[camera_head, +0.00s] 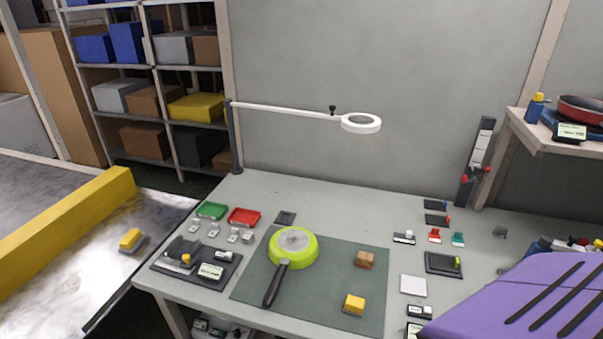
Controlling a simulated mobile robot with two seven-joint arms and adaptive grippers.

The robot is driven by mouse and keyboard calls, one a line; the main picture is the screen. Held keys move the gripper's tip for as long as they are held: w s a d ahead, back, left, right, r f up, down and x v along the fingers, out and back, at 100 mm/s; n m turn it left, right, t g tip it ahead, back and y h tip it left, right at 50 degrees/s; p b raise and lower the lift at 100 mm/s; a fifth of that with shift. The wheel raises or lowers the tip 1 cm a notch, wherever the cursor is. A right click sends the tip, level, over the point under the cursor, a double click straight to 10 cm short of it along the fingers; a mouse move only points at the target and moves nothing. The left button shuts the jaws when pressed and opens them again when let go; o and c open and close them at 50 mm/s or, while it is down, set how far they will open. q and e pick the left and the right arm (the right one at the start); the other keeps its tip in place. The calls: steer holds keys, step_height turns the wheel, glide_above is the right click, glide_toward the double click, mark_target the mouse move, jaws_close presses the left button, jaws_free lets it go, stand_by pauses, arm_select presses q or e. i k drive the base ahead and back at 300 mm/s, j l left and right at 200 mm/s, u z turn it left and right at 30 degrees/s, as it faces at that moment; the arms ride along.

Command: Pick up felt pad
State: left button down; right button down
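No piece is clearly marked as the felt pad. A thin pale square (413,286) lies flat on the table, just right of the dark green mat (335,310). A small dark grey square (285,218) lies behind the mat, near the red tray, and I cannot tell which of the two is the felt pad. Both lie uncovered. A lime-green pan (293,247) with a black handle sits on the mat's left part. Neither of my grippers shows in the head view.
A yellow-topped block (353,304) and a brown block (364,260) stand on the mat. Green (211,211) and red (244,217) trays stand at left. A lamp arm (285,109) reaches over the table. A large purple slotted shape (535,300) covers the lower right.

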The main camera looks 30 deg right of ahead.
mark_target(353, 305)
steer(key=z, duration=1.5)
